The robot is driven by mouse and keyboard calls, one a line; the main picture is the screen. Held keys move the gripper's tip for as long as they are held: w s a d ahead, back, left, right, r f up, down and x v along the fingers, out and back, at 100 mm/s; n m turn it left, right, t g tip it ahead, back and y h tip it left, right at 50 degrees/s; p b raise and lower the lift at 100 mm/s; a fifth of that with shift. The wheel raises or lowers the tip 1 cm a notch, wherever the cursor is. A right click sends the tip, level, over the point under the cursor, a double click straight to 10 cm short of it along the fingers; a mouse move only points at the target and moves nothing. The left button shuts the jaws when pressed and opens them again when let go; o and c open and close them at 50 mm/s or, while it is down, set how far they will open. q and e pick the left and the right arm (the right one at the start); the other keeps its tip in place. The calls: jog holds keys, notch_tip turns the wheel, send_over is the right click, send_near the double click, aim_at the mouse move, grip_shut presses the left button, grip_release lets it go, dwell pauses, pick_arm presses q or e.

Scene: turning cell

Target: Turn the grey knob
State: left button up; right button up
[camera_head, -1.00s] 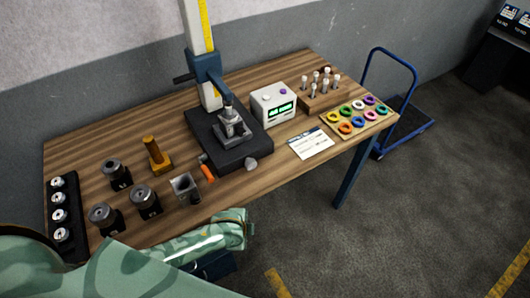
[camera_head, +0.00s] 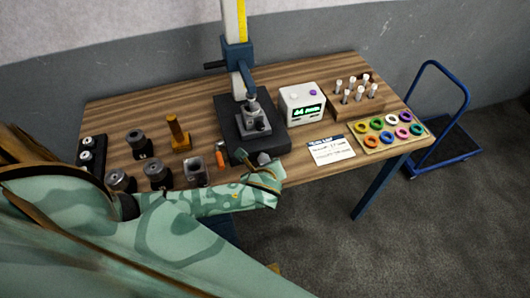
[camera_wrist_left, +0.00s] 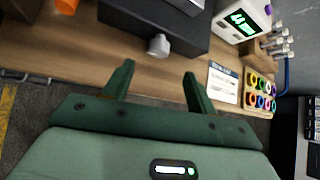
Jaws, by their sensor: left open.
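The grey knob (camera_head: 263,158) sits on the front of the black base (camera_head: 228,128) of the measuring stand, at the table's front edge. In the left wrist view the knob (camera_wrist_left: 158,46) is a small pale grey faceted knob on the dark base's front. My left gripper (camera_wrist_left: 158,73) is open and empty. Its two green fingers point toward the knob, which lies beyond and between the fingertips with a gap, not touching. In the head view my left arm reaches in from the left, its end just in front of the knob. My right gripper is not in view.
An orange handle (camera_head: 220,161) is left of the knob. A display box (camera_head: 302,104), a white card (camera_head: 330,150) and a tray of coloured rings (camera_head: 362,153) are to the right. Several dark cylindrical parts stand at the left. A blue trolley (camera_head: 440,150) stands right of the table.

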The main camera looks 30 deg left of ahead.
aim_at(264, 161)
pick_arm(q)
jog(key=b+x, duration=0.2)
jog(key=x, duration=0.7)
jog(key=shift+a+f, duration=0.1)
jog(key=c, duration=1)
